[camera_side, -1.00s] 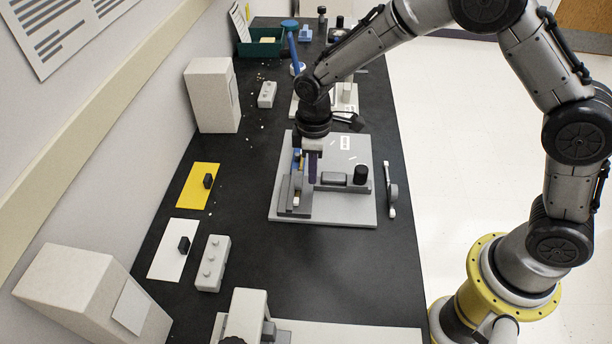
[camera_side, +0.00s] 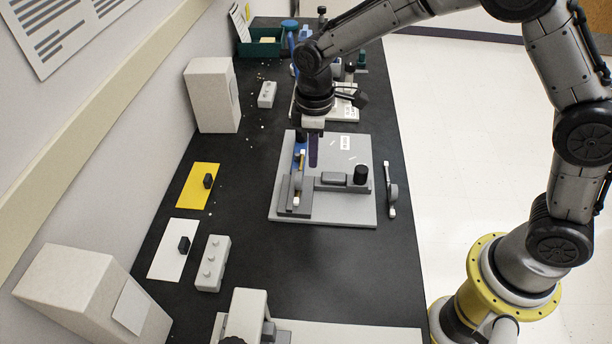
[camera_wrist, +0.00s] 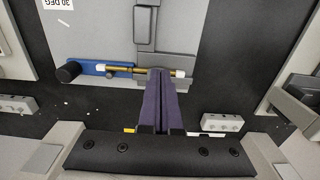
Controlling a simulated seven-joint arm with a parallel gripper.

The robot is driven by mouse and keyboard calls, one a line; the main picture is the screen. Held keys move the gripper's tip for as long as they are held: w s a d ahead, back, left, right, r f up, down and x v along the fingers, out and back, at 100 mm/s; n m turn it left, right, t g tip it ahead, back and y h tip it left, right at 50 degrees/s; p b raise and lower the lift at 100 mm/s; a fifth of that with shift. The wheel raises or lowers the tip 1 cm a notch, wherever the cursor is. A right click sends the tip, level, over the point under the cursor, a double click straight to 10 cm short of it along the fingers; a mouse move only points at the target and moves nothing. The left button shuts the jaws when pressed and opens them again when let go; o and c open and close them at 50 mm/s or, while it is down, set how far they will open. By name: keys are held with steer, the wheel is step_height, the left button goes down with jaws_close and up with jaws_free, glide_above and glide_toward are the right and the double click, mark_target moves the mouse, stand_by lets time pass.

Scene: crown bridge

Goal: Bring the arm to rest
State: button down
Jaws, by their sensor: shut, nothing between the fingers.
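My gripper (camera_side: 313,152) is shut and empty, pointing down above the grey fixture plate (camera_side: 345,210) on the bench. Its purple fingers are pressed together in the wrist view (camera_wrist: 160,85). A thin brass rod with white ends (camera_wrist: 150,72) lies in the fixture beyond the fingertips, apart from them as far as I can tell. It also shows in the side view (camera_side: 298,182). A blue piece with a black knob (camera_wrist: 95,70) sits at one end of the rod. A grey clamp bar with a black knob (camera_side: 360,174) lies across the fixture.
Yellow (camera_side: 198,187) and white (camera_side: 172,250) cards, grey three-knob blocks (camera_side: 212,263) and white boxes (camera_side: 212,95) stand to the left. A green bin (camera_side: 260,46) is at the back.

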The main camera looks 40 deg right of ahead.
steer(key=s+d+r+m+t, duration=0.2)
steer(key=s+d+r, duration=0.25)
steer(key=r, duration=0.45)
steer(key=s+d+r+m+t, duration=0.15)
steer(key=s+d+r, duration=0.3)
steer(key=r, duration=0.45)
steer(key=s+d+f+m+t, duration=0.1)
steer(key=s+d+m, duration=0.1)
steer(key=s, duration=0.6)
steer(key=s+d+f+m+t, duration=0.1)
steer(key=s+f+m, duration=0.1)
steer(key=s, duration=0.6)
steer(key=shift+s+d+m, duration=0.25)
steer(key=shift+d+m, duration=0.15)
steer(key=shift+m, duration=0.35)
